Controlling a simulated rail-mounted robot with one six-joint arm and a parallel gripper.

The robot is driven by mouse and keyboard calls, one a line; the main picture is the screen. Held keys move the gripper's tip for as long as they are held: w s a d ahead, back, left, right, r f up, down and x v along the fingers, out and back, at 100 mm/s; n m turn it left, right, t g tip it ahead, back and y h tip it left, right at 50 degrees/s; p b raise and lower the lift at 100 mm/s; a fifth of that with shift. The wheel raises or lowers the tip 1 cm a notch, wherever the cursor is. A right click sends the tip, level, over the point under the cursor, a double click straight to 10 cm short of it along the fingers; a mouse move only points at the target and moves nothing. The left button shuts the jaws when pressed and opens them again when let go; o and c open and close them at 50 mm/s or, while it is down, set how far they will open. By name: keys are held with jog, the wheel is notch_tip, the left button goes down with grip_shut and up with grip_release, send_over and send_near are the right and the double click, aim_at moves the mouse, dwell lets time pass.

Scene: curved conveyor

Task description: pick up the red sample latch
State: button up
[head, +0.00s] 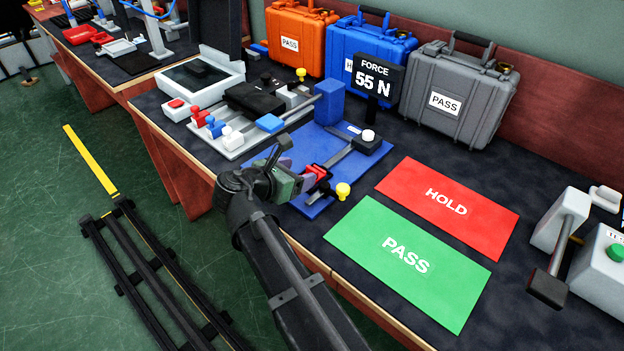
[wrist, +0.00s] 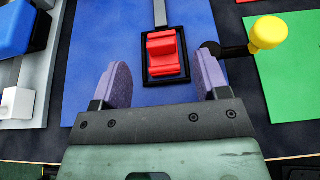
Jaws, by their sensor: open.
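A red latch (head: 318,171) sits in a black holder on the blue test base (head: 326,206). In the wrist view the red latch (wrist: 163,52) shows a raised block shape inside the black frame. My gripper (head: 296,182) is open, with its purple finger pads apart and nothing held. In the wrist view my gripper (wrist: 164,68) has one finger to the left and one to the right of the latch, with gaps on both sides. The pads do not touch it. How far above the latch they are, I cannot tell.
A yellow knob (head: 343,191) is close to the right finger. A grey tray (head: 232,150) holds other latches, including another red one (head: 199,116). A force display (head: 375,78), red HOLD mat (head: 465,224) and green PASS mat (head: 450,290) lie around. Cases line the back.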

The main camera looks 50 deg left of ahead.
aim_at(312, 169)
jog(key=b+x, duration=0.2)
jog(key=x, duration=0.3)
jog(key=shift+f, duration=0.1)
jog(key=c, duration=1)
